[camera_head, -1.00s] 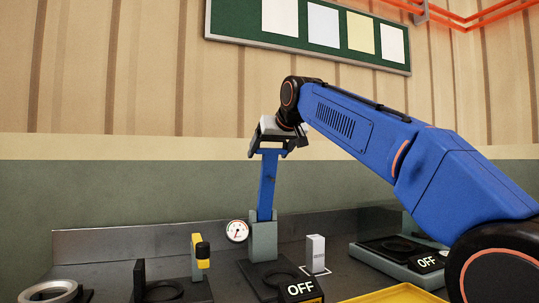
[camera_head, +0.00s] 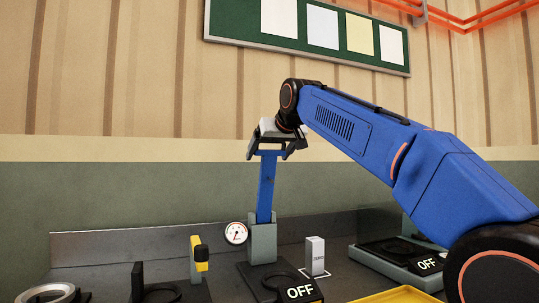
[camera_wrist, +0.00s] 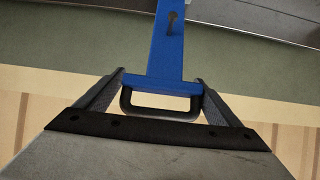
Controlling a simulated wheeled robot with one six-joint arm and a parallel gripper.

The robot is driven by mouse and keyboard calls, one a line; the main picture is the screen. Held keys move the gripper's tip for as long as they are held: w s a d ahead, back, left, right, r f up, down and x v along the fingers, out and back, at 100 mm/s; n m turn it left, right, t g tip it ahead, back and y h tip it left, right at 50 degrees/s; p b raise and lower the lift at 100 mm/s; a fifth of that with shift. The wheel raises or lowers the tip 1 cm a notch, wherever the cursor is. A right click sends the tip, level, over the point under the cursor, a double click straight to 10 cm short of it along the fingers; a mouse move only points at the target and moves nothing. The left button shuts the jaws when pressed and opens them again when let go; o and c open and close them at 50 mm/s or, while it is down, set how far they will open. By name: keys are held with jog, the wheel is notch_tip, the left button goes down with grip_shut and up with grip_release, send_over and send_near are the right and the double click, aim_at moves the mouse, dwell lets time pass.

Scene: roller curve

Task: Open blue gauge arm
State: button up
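The blue gauge arm (camera_head: 267,188) stands nearly upright in a grey block (camera_head: 262,242) on a black base marked OFF. In the wrist view the blue gauge arm (camera_wrist: 169,62) runs away from me. It ends in a crossbar with a black U-shaped handle (camera_wrist: 160,113). My gripper (camera_head: 269,153) is at the top end of the arm. In the wrist view my gripper's fingers (camera_wrist: 161,85) lie along both ends of the crossbar and handle, with no clear gap. They look shut on it. A round white gauge dial (camera_head: 236,233) sits left of the block.
A yellow-topped post (camera_head: 200,253) and a grey ring (camera_head: 48,293) stand to the left. A small white box (camera_head: 315,255) is to the right. Another OFF fixture (camera_head: 400,254) and a yellow tray edge (camera_head: 392,296) lie further right. A wall is behind the bench.

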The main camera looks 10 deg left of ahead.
jog(key=v, duration=1.7)
jog(key=shift+r, duration=0.2)
jog(key=shift+s+d, duration=0.15)
jog(key=shift+s, duration=0.05)
